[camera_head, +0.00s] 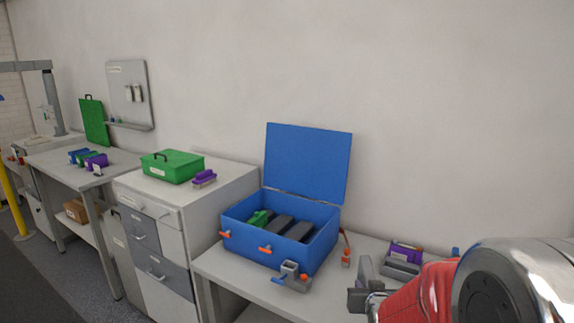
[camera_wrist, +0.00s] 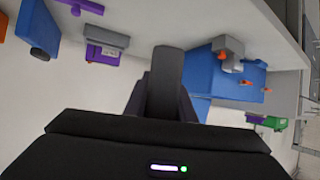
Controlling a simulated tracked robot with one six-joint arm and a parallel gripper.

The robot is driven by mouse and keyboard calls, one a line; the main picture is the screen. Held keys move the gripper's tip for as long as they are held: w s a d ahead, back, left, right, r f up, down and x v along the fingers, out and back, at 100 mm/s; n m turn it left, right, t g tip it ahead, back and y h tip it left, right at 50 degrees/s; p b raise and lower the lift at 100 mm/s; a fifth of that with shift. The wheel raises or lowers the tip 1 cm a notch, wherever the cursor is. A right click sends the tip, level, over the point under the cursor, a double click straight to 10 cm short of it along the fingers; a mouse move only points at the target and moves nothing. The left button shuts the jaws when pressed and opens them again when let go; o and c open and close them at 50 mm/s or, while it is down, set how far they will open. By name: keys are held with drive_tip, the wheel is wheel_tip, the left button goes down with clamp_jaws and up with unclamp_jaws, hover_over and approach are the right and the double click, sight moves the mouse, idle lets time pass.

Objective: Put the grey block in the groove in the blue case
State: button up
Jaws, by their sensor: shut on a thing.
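The blue case (camera_head: 322,252) stands open on the bench in the head view, its lid (camera_head: 308,160) raised against the wall. Inside are a green block (camera_head: 258,219) and dark grey blocks (camera_head: 280,228) with dark slots between them; I cannot tell which slot is the groove. My gripper (camera_head: 362,289) is right of the case, partly hidden by my arm. In the wrist view my gripper (camera_wrist: 163,98) is shut on a dark grey block (camera_wrist: 168,68), which sticks out past the fingers. The case also shows in the wrist view (camera_wrist: 205,66), to the right.
A grey holder (camera_head: 291,281) stands in front of the case. A grey holder with a purple block (camera_head: 405,250) is right of it, past an orange-handled tool (camera_head: 346,256). A green case (camera_head: 172,167) and purple block (camera_head: 204,178) sit on the drawer cabinet at left.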

drive_tip(key=shift+n+y, duration=0.6)
drive_tip(key=a, duration=0.6)
drive_tip(key=shift+w+r, duration=0.2)
drive_tip(key=shift+r, duration=0.1)
drive_tip(key=shift+d, duration=0.1)
drive_tip(key=s+f, duration=0.5)
drive_tip(key=f, duration=0.1)
drive_tip(key=shift+f, duration=0.15)
